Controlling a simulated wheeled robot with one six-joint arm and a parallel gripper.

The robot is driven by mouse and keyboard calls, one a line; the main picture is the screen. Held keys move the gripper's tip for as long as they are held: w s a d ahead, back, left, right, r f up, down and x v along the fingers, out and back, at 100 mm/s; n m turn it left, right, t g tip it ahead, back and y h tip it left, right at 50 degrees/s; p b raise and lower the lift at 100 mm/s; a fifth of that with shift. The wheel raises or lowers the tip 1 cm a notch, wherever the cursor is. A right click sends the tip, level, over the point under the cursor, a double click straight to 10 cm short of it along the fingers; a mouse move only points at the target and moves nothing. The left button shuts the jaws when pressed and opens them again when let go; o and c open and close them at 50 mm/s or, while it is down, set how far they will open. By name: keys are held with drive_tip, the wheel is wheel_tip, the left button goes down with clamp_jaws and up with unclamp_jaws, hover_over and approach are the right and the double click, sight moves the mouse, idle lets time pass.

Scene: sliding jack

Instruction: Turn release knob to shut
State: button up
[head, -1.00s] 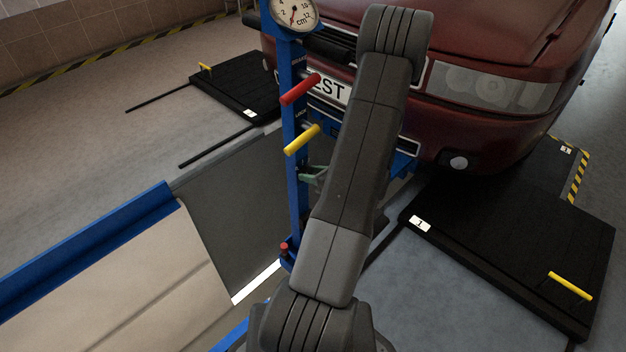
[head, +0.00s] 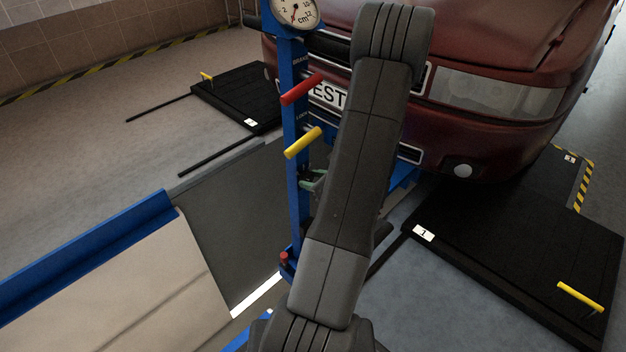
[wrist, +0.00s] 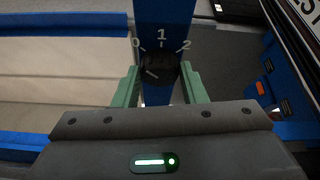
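The release knob (wrist: 160,68) is a small dark knob on the blue column (wrist: 165,14) in the wrist view, below the marks 0, 1 and 2. A short pale line shows on its lower left; its exact setting is hard to read. My gripper (wrist: 160,70) has its green fingers on the left and right of the knob, with the knob between them. Whether both fingers press on it cannot be told. In the head view my gripper (head: 312,180) is at the blue column (head: 296,145), partly behind my arm, and the knob cannot be made out.
A red lever (head: 301,89) and a yellow lever (head: 303,142) stick out above my gripper, under a round gauge (head: 295,10). A red car (head: 500,60) stands close behind. Black plates lie on the floor at left (head: 240,85) and right (head: 520,250).

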drive_tip(key=o, duration=0.4)
drive_tip(key=shift+c, duration=0.2)
drive_tip(key=shift+r, duration=0.1)
drive_tip(key=p+v, duration=0.3)
drive_tip(key=v, duration=1)
drive_tip(key=shift+s+d, duration=0.25)
drive_tip(key=shift+s, duration=0.05)
drive_tip(key=shift+r, duration=0.1)
drive_tip(key=b+x, duration=0.2)
drive_tip(key=x, duration=1)
drive_tip(key=shift+w+a+f+b, duration=0.2)
drive_tip(key=shift+b, duration=0.2)
drive_tip(key=shift+w+a+f, duration=0.15)
drive_tip(key=shift+w+a, duration=0.25)
drive_tip(key=shift+w, duration=0.05)
